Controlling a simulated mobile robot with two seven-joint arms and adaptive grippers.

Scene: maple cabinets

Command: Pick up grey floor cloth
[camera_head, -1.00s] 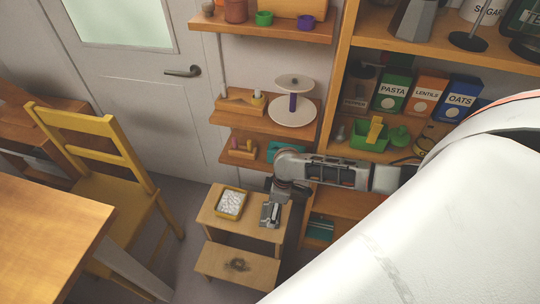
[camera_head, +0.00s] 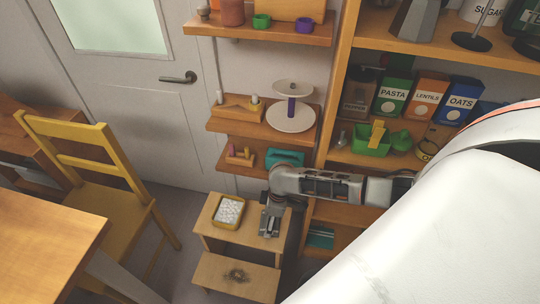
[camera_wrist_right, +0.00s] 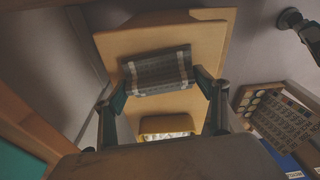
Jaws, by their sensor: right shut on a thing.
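The grey floor cloth (camera_wrist_right: 158,70), with pale stripes, sits between the two fingers of my right gripper (camera_wrist_right: 161,78) in the right wrist view. The fingers are shut on its two ends. In the head view my right gripper (camera_head: 269,222) points down over the right part of the upper step of a small wooden stool (camera_head: 212,238). The cloth is mostly hidden there by the gripper. I cannot tell whether the cloth touches the step or is just above it. My left gripper is in no view.
A yellow tray of white bits (camera_head: 228,211) stands left of the gripper on the same step. The lower step (camera_head: 212,273) has a dark mark. Wall shelves (camera_head: 260,132) and a tall shelf unit (camera_head: 338,120) are close behind and right. A yellow chair (camera_head: 90,185) is left.

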